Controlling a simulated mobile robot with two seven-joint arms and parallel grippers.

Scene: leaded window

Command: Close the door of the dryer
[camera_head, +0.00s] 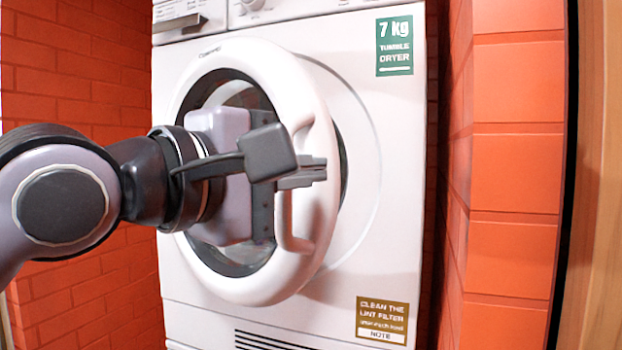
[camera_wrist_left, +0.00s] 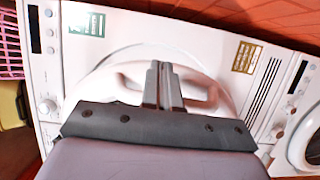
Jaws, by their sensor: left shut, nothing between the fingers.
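The white tumble dryer (camera_head: 385,210) stands in a brick alcove. Its round door (camera_head: 262,290) has a thick white ring and a handle (camera_head: 325,225) along its right side. The door is slightly ajar: its right side stands off the front, with a dark gap beyond it. My left gripper (camera_head: 312,172) is shut and empty, in front of the door at the handle. Its fingers point right across the handle; I cannot tell whether they touch it. In the left wrist view the shut fingers (camera_wrist_left: 161,85) lie over the door's handle side. My arm hides the door's middle. My right gripper is not in view.
Orange brick walls (camera_head: 510,170) flank the dryer closely on both sides. A wooden edge (camera_head: 597,200) stands at the far right. The left wrist view also shows a second appliance (camera_wrist_left: 302,145) and a pink basket (camera_wrist_left: 10,45) at the picture's edges.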

